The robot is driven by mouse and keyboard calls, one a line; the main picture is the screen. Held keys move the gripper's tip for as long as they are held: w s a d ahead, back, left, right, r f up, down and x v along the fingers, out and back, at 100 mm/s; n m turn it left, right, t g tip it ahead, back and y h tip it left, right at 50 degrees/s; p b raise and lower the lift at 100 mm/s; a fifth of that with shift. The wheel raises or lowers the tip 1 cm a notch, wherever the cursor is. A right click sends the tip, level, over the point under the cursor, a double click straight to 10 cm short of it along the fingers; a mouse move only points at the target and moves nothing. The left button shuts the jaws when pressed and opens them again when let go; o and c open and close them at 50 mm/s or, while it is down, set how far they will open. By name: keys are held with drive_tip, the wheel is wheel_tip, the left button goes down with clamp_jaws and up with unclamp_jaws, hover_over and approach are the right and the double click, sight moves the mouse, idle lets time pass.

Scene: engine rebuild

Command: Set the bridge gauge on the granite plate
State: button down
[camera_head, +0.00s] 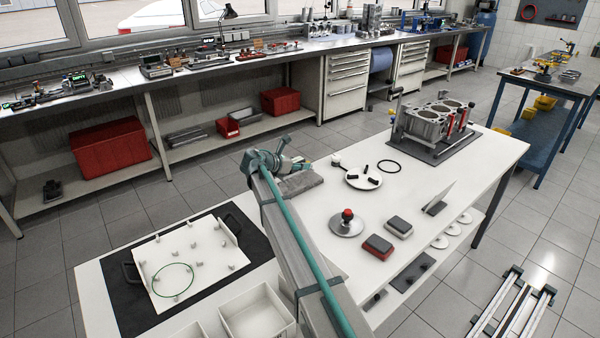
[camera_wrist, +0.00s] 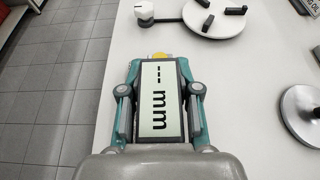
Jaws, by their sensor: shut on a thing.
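My gripper (camera_wrist: 158,88) is shut on the bridge gauge (camera_wrist: 162,110), a dark-framed block whose pale display reads "--- mm". The teal fingers grip it from both sides, and a small yellow part shows at its far end. In the head view my gripper (camera_head: 284,162) is over the left edge of the white table; the gauge is not clear there. No plate is plainly granite. A round white plate (camera_head: 357,184) with three black blocks lies ahead, also in the wrist view (camera_wrist: 210,26), apart from the gauge. I cannot tell whether it is the granite plate.
A metal disc with a red knob (camera_head: 347,226), a red-and-grey block (camera_head: 378,248) and a grey block (camera_head: 398,227) are on the table's right side. A black ring (camera_head: 388,167) and an engine block (camera_head: 427,123) stand farther back.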

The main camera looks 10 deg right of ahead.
sight(300, 181)
drive_tip(key=shift+w+f, duration=0.85)
drive_tip(key=shift+f, duration=0.05)
drive_tip(key=shift+f+p, duration=0.45)
drive_tip(key=shift+f, duration=1.15)
drive_tip(key=c, duration=0.8)
unclamp_jaws()
drive_tip(key=shift+f, duration=0.15)
drive_tip(key=b+v, duration=0.1)
drive_tip(key=v, duration=1.1)
drive_tip(key=shift+s+b, duration=0.15)
drive_tip(key=shift+b, duration=0.25)
drive_tip(key=shift+d, duration=0.1)
